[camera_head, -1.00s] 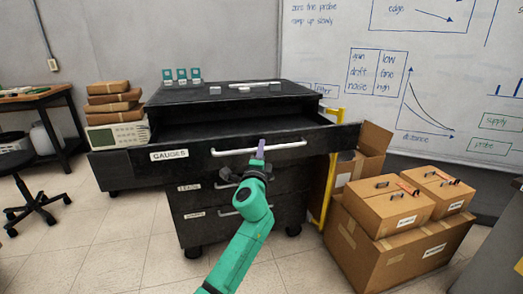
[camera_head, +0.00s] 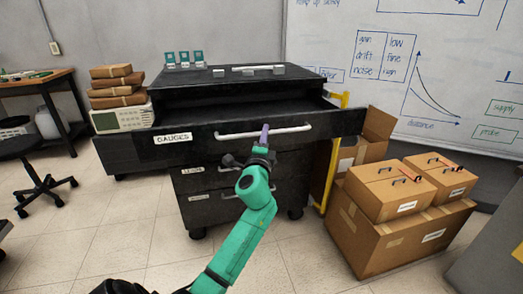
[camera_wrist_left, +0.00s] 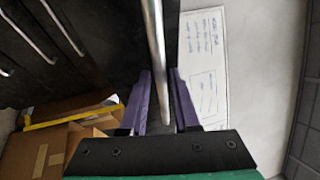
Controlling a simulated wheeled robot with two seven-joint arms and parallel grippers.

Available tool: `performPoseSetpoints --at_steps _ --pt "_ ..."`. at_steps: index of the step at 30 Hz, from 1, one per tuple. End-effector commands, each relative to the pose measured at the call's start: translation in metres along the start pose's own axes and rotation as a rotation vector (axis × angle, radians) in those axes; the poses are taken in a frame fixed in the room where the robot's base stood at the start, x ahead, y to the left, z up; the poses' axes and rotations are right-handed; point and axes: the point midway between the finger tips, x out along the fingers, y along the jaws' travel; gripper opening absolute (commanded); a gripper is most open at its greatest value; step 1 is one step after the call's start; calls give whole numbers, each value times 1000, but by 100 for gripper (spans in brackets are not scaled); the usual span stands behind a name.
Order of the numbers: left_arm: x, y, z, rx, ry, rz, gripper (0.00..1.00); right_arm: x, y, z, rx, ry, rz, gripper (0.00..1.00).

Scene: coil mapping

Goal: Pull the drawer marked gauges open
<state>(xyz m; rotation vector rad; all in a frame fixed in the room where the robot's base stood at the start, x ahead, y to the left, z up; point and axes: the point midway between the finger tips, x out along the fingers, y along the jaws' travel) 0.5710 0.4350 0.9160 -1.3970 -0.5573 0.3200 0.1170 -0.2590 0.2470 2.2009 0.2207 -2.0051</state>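The drawer marked gauges (camera_head: 196,147) is the wide black top drawer, with a white label (camera_head: 173,137) on its front. It stands pulled out of the cabinet and its dark interior shows. Its silver bar handle (camera_head: 292,129) runs across the front and shows in the left wrist view (camera_wrist_left: 156,45). My right gripper cannot be made out.
Two lower drawers with handles (camera_head: 229,196) are shut below. Green-and-white items (camera_head: 184,59) stand on the cabinet top (camera_head: 215,88). Cardboard boxes (camera_head: 384,235) stand at the right, and a stool (camera_head: 40,185) at the left. Floor in front of the cabinet is clear.

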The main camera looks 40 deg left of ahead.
Motion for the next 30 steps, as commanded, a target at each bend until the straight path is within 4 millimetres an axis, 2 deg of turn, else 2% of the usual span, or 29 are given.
performPoseSetpoints --at_steps 7,12,15,20,30 --pt "-55 2 0 -1 2 2 30 3 2 0 1 -5 3 50" --pt "-101 4 0 -1 1 4 30 5 2 -19 9 6 3 50" --pt "-121 3 0 -1 1 3 30 5 2 -27 13 6 2 50" --pt "-133 0 0 -1 0 0 30 4 1 -33 16 5 1 50" --pt "-133 0 0 0 0 0 30 4 1 -33 16 4 0 50"
